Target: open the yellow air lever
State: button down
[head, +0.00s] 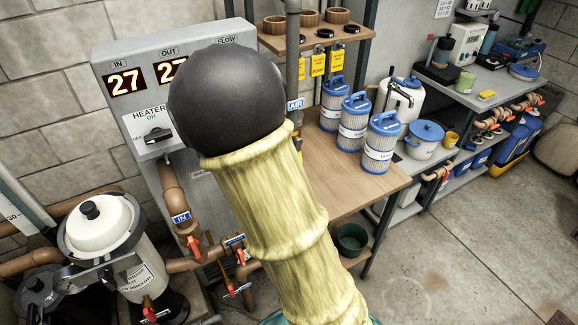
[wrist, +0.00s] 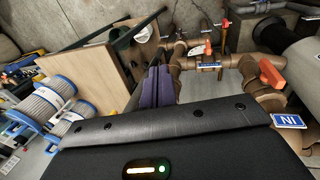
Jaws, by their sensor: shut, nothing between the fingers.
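The AIR label (head: 295,104) is on a grey vertical pipe (head: 293,60) beside the heater panel, in the head view. My arm covers the pipe below the label, and I cannot make out the yellow air lever clearly in either view. In the head view my arm rises across the middle and its dark rounded joint hides my gripper. In the wrist view my gripper (wrist: 158,72) shows as two purple fingers, shut together and empty. Behind them are brown pipes and the wooden bench top. I cannot tell how far the fingers are from the pipes.
The heater panel (head: 110,62) stands at the left. Brown pipes with orange-red valve handles (head: 193,246) run below it; one handle also shows in the wrist view (wrist: 271,74). A white-lidded pot (head: 105,215) stands at lower left. Blue-topped filter cartridges (head: 381,145) stand on the bench (head: 345,185). Floor at right is open.

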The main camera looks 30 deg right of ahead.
jog(key=w+r+n+t+h+p, duration=0.1)
jog(key=w+r+h+p, duration=0.1)
jog(key=w+r+h, duration=0.4)
jog(key=w, duration=0.3)
jog(key=shift+w+d+r+n+t, duration=0.25)
jog(key=shift+d+r+n+t, duration=0.05)
jog(key=shift+d+r, duration=0.1)
jog(key=shift+f, duration=0.1)
jog(key=d+r+p+x, duration=0.1)
jog(key=r+p+x, duration=0.1)
jog(key=x, duration=1.1)
jog(key=shift+d+p, duration=0.45)
jog(key=shift+p, duration=0.3)
jog(key=shift+w, duration=0.1)
jog(key=shift+d+f+b, duration=0.2)
jog(key=shift+d+b, duration=0.2)
jog(key=shift+d, duration=0.25)
